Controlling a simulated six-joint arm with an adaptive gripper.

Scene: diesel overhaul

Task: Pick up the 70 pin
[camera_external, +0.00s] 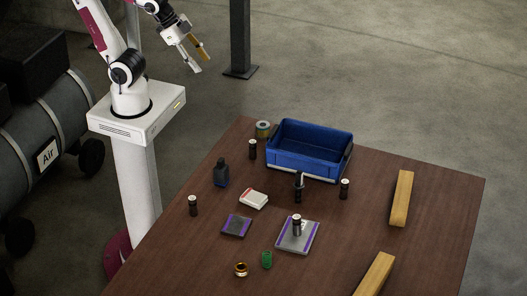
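Several dark pins with pale tops stand upright on the brown table (336,272). One pin (252,149) is left of the blue bin, one (193,206) near the left edge, one (345,189) in front of the bin's right end. Another pin (297,225) stands on a grey and purple box. A taller dark piece (299,187) stands before the bin. Their markings are too small to read, so I cannot tell which is the 70 pin. My gripper (199,58) is high at the upper left, away from the table, with its fingers apart and nothing between them.
The blue bin (308,165) looks empty. A dark bottle (221,173), white-red box (254,199), purple-dark box (237,226), grey-purple box (296,242), brass ring (241,269), green piece (266,259) and tin (263,129) are nearby. Wooden bars (401,198) lie at right.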

